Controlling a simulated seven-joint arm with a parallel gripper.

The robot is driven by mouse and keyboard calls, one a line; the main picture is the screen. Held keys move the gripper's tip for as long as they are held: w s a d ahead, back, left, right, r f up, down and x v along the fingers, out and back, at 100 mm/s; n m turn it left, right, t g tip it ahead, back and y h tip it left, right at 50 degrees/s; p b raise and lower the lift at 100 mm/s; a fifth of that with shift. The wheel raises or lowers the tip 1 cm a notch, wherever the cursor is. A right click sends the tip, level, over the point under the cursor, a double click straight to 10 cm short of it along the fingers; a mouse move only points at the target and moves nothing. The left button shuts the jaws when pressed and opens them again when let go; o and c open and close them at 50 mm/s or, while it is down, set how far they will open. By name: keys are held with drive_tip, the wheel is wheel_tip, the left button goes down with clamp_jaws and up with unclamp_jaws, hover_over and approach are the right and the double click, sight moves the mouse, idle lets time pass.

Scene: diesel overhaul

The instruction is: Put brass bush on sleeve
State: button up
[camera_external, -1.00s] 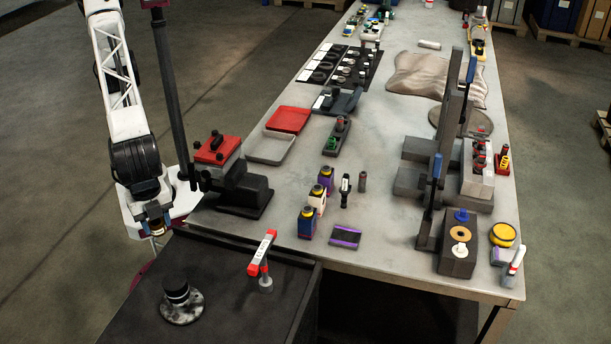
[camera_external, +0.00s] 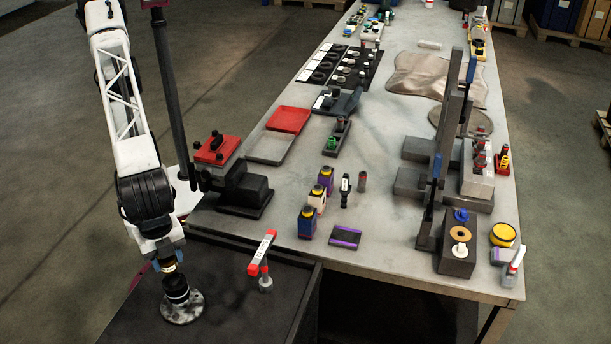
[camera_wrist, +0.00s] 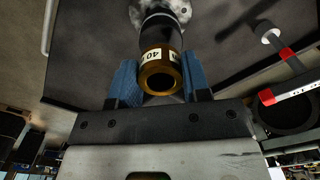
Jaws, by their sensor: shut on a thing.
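The brass bush (camera_wrist: 158,72) is a short brass-coloured ring with a white label reading 40. My gripper (camera_wrist: 160,86) is shut on it, with a blue finger on either side. The black sleeve (camera_wrist: 160,30) is an upright cylinder on a mottled grey round base (camera_wrist: 184,10). In the external view the bush (camera_external: 169,267) is small under my gripper (camera_external: 168,261), right above the top of the sleeve (camera_external: 177,290). In the wrist view the bush lines up closely with the sleeve. I cannot tell whether they touch.
The sleeve's base stands on a dark bench (camera_external: 228,305). A red and white T-shaped tool (camera_external: 263,254) stands to its right. Bench between them is clear. The large grey table (camera_external: 385,215) behind holds a black vise-like fixture (camera_external: 240,188), trays and several parts.

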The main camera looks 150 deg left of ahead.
sight(170, 270)
drive_tip(key=shift+w, duration=0.15)
drive_tip(key=shift+w, duration=0.25)
drive_tip(key=shift+w+f, duration=0.1)
drive_tip(key=shift+f, duration=1.7)
drive_tip(key=shift+f, duration=0.15)
drive_tip(key=o, duration=1.1)
wheel_tip(170, 270, up, 12)
drive_tip(key=shift+r, duration=0.15)
